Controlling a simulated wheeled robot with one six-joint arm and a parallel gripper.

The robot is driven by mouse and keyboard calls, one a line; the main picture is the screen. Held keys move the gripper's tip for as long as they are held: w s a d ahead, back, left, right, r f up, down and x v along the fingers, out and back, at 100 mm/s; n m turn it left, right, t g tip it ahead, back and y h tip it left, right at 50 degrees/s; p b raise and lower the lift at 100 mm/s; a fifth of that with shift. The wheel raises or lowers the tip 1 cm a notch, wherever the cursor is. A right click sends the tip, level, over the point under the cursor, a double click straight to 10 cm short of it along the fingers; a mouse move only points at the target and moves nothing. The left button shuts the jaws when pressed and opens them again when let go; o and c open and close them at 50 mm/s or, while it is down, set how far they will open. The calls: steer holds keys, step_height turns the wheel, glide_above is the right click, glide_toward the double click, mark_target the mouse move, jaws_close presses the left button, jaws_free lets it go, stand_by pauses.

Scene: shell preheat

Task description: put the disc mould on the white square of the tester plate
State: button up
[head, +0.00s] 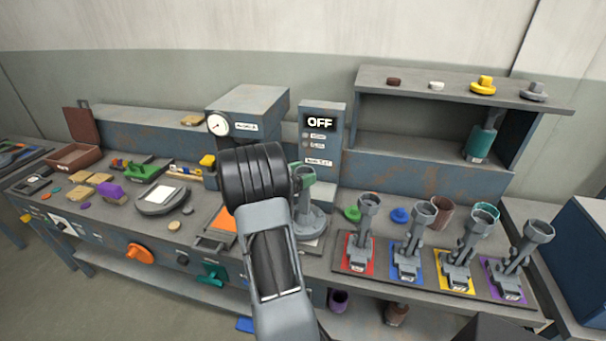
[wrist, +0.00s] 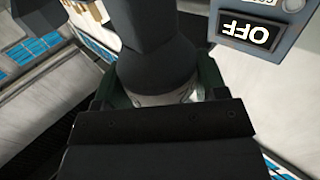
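A grey mould (head: 311,222) with a round base stands at or just above a pale square plate (head: 309,246), below the box reading OFF. I take these for the disc mould and the tester plate's white square, but cannot confirm it. My gripper (head: 303,182) is at the mould's upper part, largely hidden by my arm. In the wrist view, the green fingers flank the mould's dark grey stem (wrist: 158,68). Pale surface shows near the stem's foot. I cannot tell whether the fingers press on it or whether the base touches the plate.
The OFF display box (head: 321,135) stands right behind the mould. Several similar grey moulds stand at the right on red, blue, yellow and purple squares. A round grey device (head: 163,198) with a white top and an orange square (head: 222,220) lie left. A shelf (head: 455,85) rises back right.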

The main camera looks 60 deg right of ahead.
steer(key=o, duration=0.5)
steer(key=shift+c, duration=0.2)
steer(key=shift+r, duration=0.1)
